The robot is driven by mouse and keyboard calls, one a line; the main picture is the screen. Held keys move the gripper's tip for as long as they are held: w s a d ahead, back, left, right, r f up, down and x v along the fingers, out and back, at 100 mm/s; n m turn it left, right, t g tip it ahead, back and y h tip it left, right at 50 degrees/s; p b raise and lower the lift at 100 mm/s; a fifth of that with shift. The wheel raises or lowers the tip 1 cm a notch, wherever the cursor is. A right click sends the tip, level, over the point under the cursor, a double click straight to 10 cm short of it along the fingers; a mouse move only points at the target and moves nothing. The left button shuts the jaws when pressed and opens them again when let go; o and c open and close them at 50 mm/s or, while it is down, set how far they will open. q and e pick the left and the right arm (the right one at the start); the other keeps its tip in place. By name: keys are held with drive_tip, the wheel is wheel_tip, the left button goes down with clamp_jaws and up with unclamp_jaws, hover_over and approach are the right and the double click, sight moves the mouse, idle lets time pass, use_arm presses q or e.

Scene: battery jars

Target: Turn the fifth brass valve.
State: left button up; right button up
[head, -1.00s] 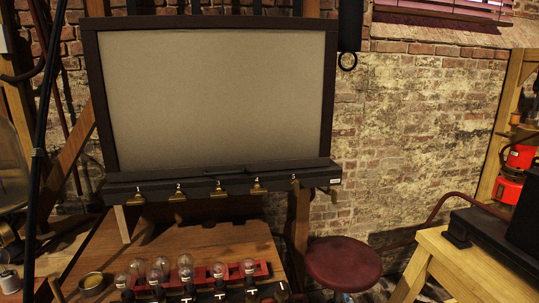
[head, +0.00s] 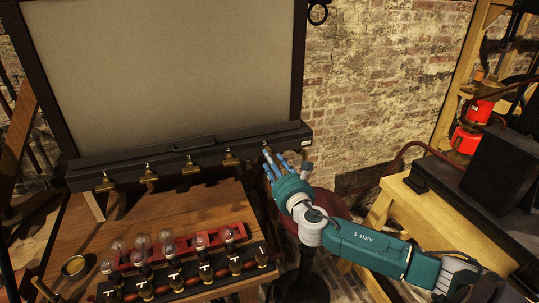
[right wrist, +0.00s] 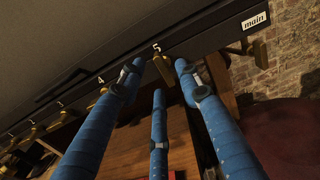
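The fifth brass valve (right wrist: 163,68) hangs under the label 5 on the dark rail in the right wrist view. My right gripper (right wrist: 160,75) is open, with two blue fingers on either side of this valve and a third below. I cannot tell whether any finger touches it. In the head view my right gripper (head: 282,163) is at the right part of the rail (head: 170,157), and its fingers mostly hide the fifth valve. The other valves to its left are the first (head: 105,182), second (head: 149,174), third (head: 190,167) and fourth (head: 231,159). My left gripper is not in view.
A large grey panel (head: 165,70) rises above the rail. Below are a wooden bench (head: 130,225), a red rack (head: 185,247) with glass bulbs and a small bowl (head: 74,266). Another brass valve (right wrist: 259,54) hangs near the label "main". A red stool (head: 335,205) stands behind my arm.

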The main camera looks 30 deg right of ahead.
drive_tip(key=shift+x, duration=1.1)
clamp_jaws()
drive_tip(key=shift+m, duration=0.4)
drive_tip(key=m+b, duration=0.1)
drive_tip(key=m, duration=1)
drive_tip(key=d+m+b, duration=0.1)
drive_tip(key=m, duration=0.5)
drive_tip(key=shift+s+b, duration=0.1)
drive_tip(key=shift+b, duration=0.2)
drive_tip(key=shift+m, duration=0.3)
